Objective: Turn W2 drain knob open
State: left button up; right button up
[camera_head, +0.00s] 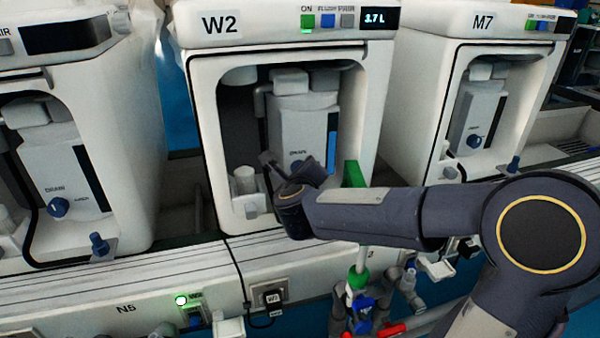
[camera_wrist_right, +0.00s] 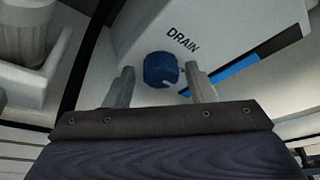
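The W2 unit (camera_head: 290,22) stands in the middle of the head view, with a white tank in its open bay. The blue drain knob (camera_wrist_right: 161,69) sits under the word DRAIN on the tank front in the right wrist view. In the head view my gripper and wrist mostly cover it. My right gripper (camera_wrist_right: 160,88) is open, with one finger on each side of the knob and a gap to each. I cannot tell whether the fingertips reach past the knob's face. My left gripper is not in view.
A similar unit with a blue knob (camera_head: 57,207) stands at the left, and the M7 unit (camera_head: 482,22) at the right. The W2 bay walls surround my right gripper closely. A green part (camera_head: 354,174) is just behind my forearm. Pipes and valves (camera_head: 362,300) lie below.

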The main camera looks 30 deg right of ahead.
jog(key=shift+o, duration=0.3)
jog(key=shift+s+r, duration=0.1)
jog(key=shift+r, duration=0.05)
jog(key=shift+s+a+r, duration=0.15)
jog(key=shift+s+a, duration=0.05)
jog(key=shift+s, duration=0.1)
jog(key=p+v, duration=0.3)
jog(key=v, duration=0.4)
jog(key=shift+d, duration=0.1)
